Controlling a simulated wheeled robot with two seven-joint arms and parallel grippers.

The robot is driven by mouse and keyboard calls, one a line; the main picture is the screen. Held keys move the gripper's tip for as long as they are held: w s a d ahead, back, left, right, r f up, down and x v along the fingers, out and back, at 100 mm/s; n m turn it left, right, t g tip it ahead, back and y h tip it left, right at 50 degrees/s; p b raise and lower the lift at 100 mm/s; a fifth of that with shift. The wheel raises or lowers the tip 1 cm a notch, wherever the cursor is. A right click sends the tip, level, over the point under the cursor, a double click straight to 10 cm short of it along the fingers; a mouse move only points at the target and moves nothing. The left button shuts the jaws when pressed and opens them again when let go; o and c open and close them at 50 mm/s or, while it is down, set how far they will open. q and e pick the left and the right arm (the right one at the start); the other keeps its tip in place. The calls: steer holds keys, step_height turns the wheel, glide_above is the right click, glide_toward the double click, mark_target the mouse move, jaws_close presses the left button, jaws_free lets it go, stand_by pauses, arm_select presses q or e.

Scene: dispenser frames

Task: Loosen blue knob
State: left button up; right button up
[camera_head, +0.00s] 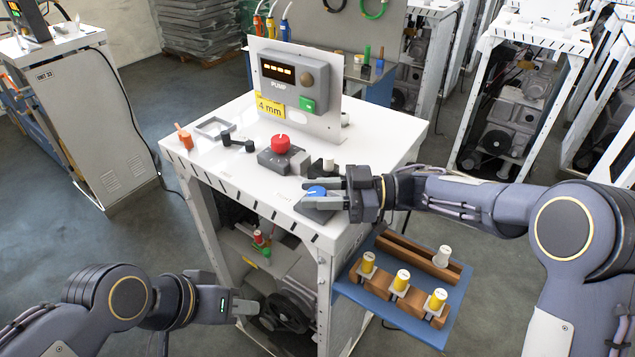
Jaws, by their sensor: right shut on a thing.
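The blue knob (316,191) sits on a small grey block (318,213) at the front right corner of the white tabletop. My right gripper (325,194) reaches in from the right and is shut on the blue knob, its fingers on either side of it. The fingers hide part of the knob and block. My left gripper (238,293) is low at the lower left, beside the front of the dispenser frame and away from the knob. Its fingers look apart with nothing between them.
A red knob (280,143) on a grey block stands behind the blue one. A grey PUMP panel (291,81) rises at the back of the tabletop (222,163). A blue side tray (412,325) holds several yellow-and-white bottles below my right arm. A dark handwheel (283,312) is near my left gripper.

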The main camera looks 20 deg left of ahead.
steer(key=shift+n+g, duration=0.4)
steer(key=shift+g, duration=0.2)
steer(key=o, duration=0.9)
steer(key=shift+o, duration=0.2)
steer(key=shift+d, duration=0.1)
steer(key=b+v, duration=0.2)
steer(key=v, duration=0.4)
steer(key=shift+w+d, duration=0.35)
steer(key=shift+d, duration=0.4)
